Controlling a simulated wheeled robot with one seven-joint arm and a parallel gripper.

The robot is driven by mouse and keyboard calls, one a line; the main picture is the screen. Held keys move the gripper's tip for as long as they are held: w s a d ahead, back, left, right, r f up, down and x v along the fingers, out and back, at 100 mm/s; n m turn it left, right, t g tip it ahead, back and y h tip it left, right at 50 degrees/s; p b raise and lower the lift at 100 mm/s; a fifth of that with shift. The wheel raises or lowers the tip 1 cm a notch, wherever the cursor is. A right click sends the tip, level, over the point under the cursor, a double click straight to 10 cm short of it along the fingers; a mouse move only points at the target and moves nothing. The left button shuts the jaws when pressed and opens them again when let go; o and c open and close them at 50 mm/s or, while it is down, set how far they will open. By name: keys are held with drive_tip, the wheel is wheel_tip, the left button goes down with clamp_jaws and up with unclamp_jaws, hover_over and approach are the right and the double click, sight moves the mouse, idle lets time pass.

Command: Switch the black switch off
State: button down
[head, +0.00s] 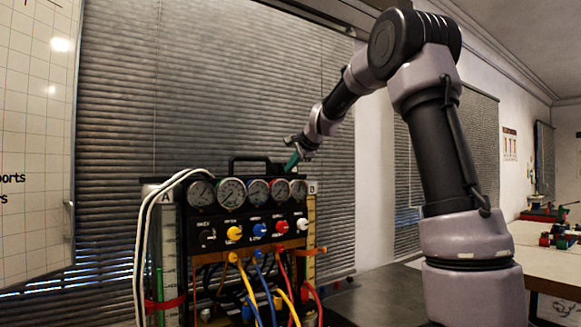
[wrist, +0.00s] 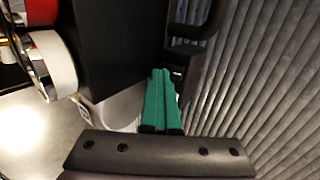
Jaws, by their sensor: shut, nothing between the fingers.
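The black switch (head: 207,236) is at the left end of the black panel of the gauge rig (head: 265,222), left of the yellow knob. It is small, and I cannot tell its setting. My gripper (head: 291,162) is above the right end of the rig, near the right-hand gauges and well away from the switch. Its green fingers (wrist: 162,102) are together and empty in the wrist view. The switch cannot be made out in the wrist view.
A row of round gauges (head: 231,191) tops the rig, above yellow, blue, red and white knobs. Coloured cables hang in front. White tubes (head: 147,225) arch on the left. A dark handle (head: 249,163) stands on top. Blinds (head: 215,85) are behind.

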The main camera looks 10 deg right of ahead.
drive_tip(key=shift+w+r, duration=0.15)
drive_tip(key=shift+r, duration=0.55)
drive_tip(key=shift+s+d+r, duration=0.15)
drive_tip(key=shift+s+r, duration=0.15)
drive_tip(key=v, duration=1.3)
drive_tip(key=shift+s, duration=0.1)
